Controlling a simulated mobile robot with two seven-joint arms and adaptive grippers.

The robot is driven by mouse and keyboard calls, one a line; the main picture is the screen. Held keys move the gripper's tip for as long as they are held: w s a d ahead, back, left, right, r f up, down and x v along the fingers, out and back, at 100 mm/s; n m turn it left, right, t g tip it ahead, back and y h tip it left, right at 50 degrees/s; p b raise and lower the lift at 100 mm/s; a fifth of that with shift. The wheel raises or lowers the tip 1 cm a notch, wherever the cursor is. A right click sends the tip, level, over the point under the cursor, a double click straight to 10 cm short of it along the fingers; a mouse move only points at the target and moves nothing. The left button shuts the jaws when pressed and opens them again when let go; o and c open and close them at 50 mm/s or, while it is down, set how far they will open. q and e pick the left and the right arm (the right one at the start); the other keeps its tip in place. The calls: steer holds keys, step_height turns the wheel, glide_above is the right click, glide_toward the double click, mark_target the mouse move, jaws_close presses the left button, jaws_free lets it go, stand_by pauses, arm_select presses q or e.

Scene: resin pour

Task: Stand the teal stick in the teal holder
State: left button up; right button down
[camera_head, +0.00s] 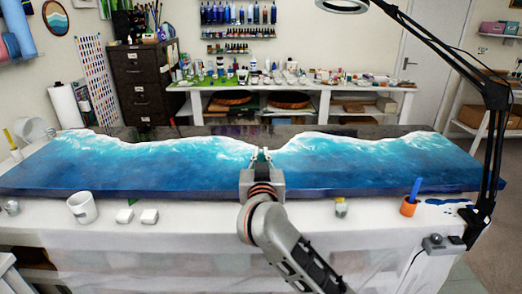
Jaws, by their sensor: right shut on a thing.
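My right gripper (262,154) is in the middle of the picture, over the blue and white resin panel (150,166), pointing away from me. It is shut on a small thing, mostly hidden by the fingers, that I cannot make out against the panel. I cannot pick out a teal stick or a teal holder for sure. A blue stick (416,188) stands tilted in an orange cup (408,208) at the front right. My left gripper is not in view.
A white mug (82,207), two small white blocks (125,216) and a small glass jar (341,207) line the white table's front edge (200,212). A black lamp arm (492,140) rises at the right. A yellow stick (9,139) shows at the far left.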

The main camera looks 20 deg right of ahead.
steer(key=shift+f+b, duration=0.4)
steer(key=shift+f, duration=2.9)
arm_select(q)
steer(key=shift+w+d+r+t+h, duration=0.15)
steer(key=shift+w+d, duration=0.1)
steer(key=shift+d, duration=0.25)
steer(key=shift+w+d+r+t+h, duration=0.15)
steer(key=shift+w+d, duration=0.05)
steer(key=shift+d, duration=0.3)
arm_select(e)
steer(key=shift+f, duration=0.4)
steer(key=c, duration=2.1)
jaws_free()
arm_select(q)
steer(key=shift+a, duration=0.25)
